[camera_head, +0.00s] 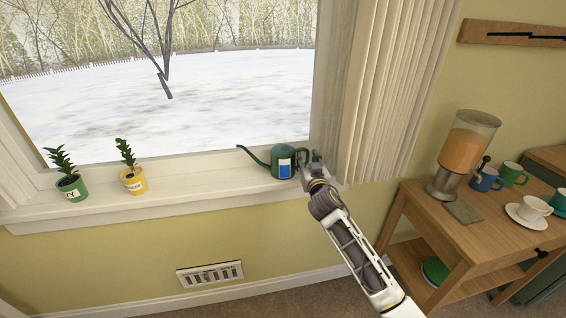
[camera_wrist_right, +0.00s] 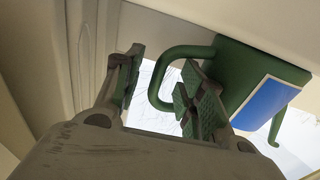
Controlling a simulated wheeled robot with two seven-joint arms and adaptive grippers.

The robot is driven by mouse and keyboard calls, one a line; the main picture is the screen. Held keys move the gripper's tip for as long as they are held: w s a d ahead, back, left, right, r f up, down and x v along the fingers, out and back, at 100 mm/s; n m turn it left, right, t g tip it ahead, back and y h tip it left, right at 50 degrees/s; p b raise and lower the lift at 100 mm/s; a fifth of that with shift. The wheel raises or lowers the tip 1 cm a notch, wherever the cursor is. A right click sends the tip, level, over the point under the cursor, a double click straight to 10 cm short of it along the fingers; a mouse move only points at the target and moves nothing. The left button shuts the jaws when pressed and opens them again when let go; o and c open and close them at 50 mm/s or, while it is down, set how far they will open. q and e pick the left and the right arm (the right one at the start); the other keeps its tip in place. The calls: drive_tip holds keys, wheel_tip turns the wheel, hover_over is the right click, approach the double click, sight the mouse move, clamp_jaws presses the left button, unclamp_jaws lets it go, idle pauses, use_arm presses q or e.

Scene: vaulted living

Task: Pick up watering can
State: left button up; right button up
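The green watering can (camera_head: 284,162) stands upright on the white windowsill (camera_head: 225,186). It has a blue patch on its body, a thin spout to the left and a handle to the right. My right gripper (camera_head: 314,168) is at the handle side. In the right wrist view, my right gripper (camera_wrist_right: 163,88) has its fingers apart. The outer bar of the can's handle (camera_wrist_right: 155,82) shows between them, and the right finger overlaps the can body (camera_wrist_right: 248,75) in the picture. I cannot tell whether either finger touches the can. My left gripper is out of view.
Two potted plants, one green pot (camera_head: 73,190) and one yellow pot (camera_head: 134,182), stand further left on the sill. A curtain (camera_head: 395,90) hangs close right of the gripper. A wooden cart (camera_head: 437,222) with a juice dispenser (camera_head: 466,150) and several cups stands at right.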

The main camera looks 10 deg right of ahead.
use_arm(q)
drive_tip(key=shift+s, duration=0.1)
use_arm(e)
clamp_jaws()
idle(0.3)
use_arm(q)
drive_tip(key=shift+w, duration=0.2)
use_arm(e)
drive_tip(key=shift+r, duration=0.2)
drive_tip(key=shift+r, duration=0.5)
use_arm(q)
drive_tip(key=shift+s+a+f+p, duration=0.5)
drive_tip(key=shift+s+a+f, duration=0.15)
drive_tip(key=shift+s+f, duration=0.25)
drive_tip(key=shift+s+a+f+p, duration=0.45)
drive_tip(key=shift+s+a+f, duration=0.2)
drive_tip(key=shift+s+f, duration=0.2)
use_arm(e)
wheel_tip(320, 180, up, 9)
